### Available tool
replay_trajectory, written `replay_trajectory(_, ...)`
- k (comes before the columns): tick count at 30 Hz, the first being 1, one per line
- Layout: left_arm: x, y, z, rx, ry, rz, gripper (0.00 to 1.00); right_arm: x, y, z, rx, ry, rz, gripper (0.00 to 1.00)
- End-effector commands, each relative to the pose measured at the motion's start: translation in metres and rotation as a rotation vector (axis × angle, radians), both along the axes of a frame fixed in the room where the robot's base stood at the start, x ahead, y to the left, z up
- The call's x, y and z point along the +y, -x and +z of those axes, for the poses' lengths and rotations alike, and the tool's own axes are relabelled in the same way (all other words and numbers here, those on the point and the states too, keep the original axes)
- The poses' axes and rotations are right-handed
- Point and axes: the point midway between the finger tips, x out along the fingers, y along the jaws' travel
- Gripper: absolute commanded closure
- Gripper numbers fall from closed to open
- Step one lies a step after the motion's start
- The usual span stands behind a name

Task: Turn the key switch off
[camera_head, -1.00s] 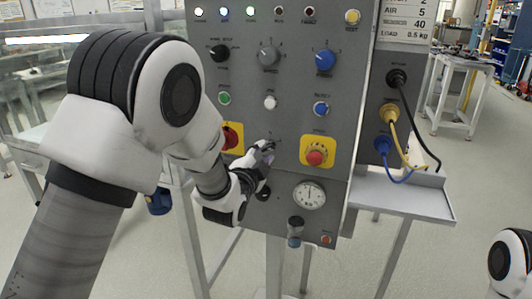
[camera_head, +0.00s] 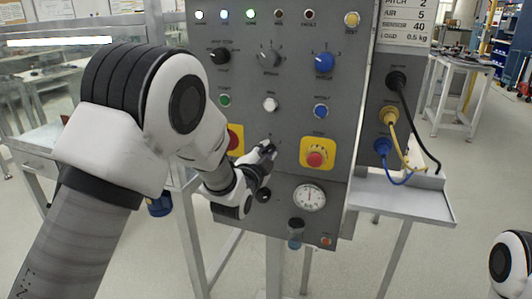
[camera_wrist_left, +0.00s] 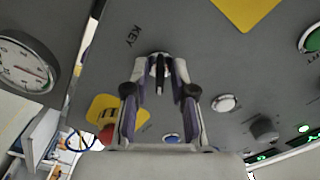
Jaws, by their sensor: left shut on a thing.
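The key switch (camera_wrist_left: 160,78) is a small dark key on the grey panel, under the printed word KEY, in the left wrist view. My left gripper (camera_wrist_left: 161,70) has a finger on each side of it and is shut on it. In the head view my left gripper (camera_head: 267,151) is at the panel, left of the red stop button, and its fingers hide the key. My right gripper is out of view; only a white and black part of my right arm shows at the lower right.
The red stop button (camera_head: 315,158) on its yellow plate sits just right of my left gripper. A round gauge (camera_head: 309,197) is below it. A blue knob (camera_head: 325,62) and a white button (camera_head: 270,104) are above. Cables hang at the panel's right side.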

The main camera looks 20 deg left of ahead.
Motion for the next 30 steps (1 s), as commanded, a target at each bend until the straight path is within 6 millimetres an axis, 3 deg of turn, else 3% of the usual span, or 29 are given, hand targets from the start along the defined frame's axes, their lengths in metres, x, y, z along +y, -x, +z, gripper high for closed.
replay_trajectory(8,-0.0003,0.0002,-0.0012,0.006,0.155,-0.001,1.00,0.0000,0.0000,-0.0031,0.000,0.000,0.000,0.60)
replay_trajectory(30,-0.0005,0.0002,-0.0014,0.029,0.815,0.000,1.00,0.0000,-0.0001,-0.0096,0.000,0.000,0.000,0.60)
